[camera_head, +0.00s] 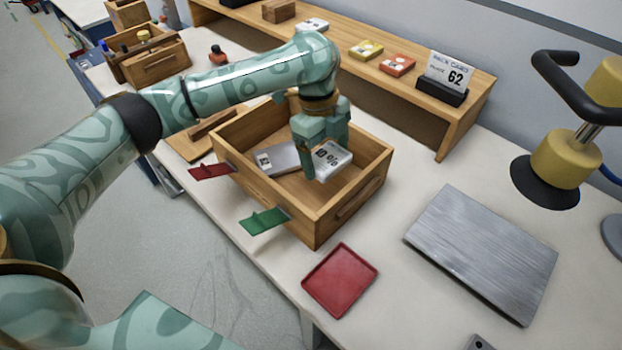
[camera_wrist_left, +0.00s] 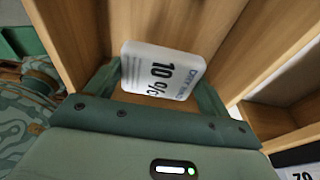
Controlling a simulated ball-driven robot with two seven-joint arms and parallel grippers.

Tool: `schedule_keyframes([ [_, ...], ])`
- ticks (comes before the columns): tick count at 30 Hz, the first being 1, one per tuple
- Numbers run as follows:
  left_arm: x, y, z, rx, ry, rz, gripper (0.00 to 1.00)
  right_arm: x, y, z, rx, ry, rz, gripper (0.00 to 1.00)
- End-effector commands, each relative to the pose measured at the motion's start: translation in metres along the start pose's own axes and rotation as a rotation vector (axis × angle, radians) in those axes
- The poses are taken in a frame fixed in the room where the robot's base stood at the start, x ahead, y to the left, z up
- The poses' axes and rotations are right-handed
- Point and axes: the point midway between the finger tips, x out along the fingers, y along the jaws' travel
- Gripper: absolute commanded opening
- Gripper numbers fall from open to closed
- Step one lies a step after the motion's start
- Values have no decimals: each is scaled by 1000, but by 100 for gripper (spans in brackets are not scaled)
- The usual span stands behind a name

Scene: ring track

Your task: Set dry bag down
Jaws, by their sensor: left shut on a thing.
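The dry bag (camera_head: 333,160) is a small white packet with dark lettering. It also shows in the left wrist view (camera_wrist_left: 160,70), where "10 %" can be read. My left gripper (camera_head: 326,150) is shut on it, with one finger on each side. Gripper and bag are inside the open wooden crate (camera_head: 288,208), near its right side. I cannot tell whether the bag touches the crate floor. My right gripper is not in view.
A grey packet (camera_head: 281,158) lies in the crate. A red tray (camera_head: 340,279) and a metal plate (camera_head: 482,252) lie on the white table. A wooden shelf (camera_head: 455,125) with small boxes runs behind. A black and yellow handled tool (camera_head: 560,160) stands at right.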

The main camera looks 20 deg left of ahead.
Motion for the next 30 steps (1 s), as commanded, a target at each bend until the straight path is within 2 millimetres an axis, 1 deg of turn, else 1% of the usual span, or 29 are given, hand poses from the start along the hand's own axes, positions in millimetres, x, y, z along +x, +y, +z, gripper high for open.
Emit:
schedule_keyframes([
  [1, 14, 0, 2, -2, 4, 5, 55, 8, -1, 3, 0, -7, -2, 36],
  [3, 27, 0, 5, -3, 4, 5, 55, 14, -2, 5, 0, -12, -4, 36],
  [10, 56, 0, 11, -1, 3, 3, 55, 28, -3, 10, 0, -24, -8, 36],
  [15, 88, 0, 17, -1, 2, 4, 55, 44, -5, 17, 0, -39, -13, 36],
  [17, 90, 0, 18, -1, 1, 1, 55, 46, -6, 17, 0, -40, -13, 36],
  [21, 87, 0, 17, 0, 0, -2, 55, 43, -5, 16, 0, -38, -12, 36],
  [27, 89, 0, 18, -1, 1, -2, 55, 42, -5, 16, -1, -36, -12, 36],
  [28, 89, 0, 18, -1, 0, -2, 86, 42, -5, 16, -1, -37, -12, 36],
  [29, 89, 0, 18, 0, 0, -2, 95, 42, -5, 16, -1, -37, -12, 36],
  [30, 90, 0, 18, 0, 0, -2, 100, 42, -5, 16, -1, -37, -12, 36],
])
